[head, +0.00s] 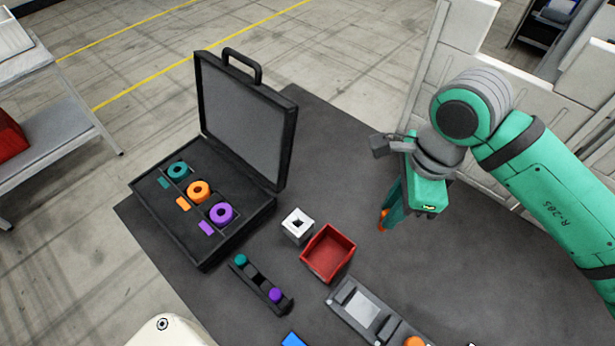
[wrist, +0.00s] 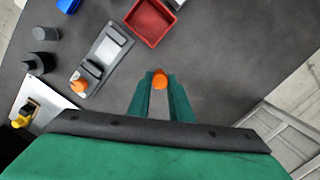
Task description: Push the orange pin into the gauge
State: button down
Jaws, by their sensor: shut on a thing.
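My gripper (head: 384,214) is over the right part of the dark table, shut on the orange pin (head: 382,220). The orange end of the pin (wrist: 160,80) shows between the two green fingers in the wrist view; the rest is hidden by the fingers. A white block with a dark hole in its top (head: 291,231), which looks to be the gauge, stands left of my gripper, beside a red tray. The held pin is well apart from the block. Only a sliver of the block shows at the top edge of the wrist view.
The red tray (head: 346,267) lies between block and gripper. A pin rack (head: 262,285) holds teal and purple pins, its middle empty. An open case (head: 182,243) holds coloured rings. A grey fixture (head: 349,318) lies at front. Dark cylinders (wrist: 40,64) stand left in the wrist view.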

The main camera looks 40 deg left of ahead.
jog(key=s+a+r+n, duration=0.15)
jog(key=s+a, duration=0.25)
jog(key=a, duration=0.4)
jog(key=s+a+n, duration=0.3)
jog(key=a, duration=0.6)
notch_tip(320, 180, down, 6)
jog(key=shift+d+f+g, duration=0.15)
jog(key=shift+g, duration=0.15)
jog(key=shift+f, duration=1.2)
dwell(0.9)
jog(key=c, duration=1.1)
grip_release()
jog(key=shift+s+r, duration=0.1)
jog(key=shift+r, duration=4.45)
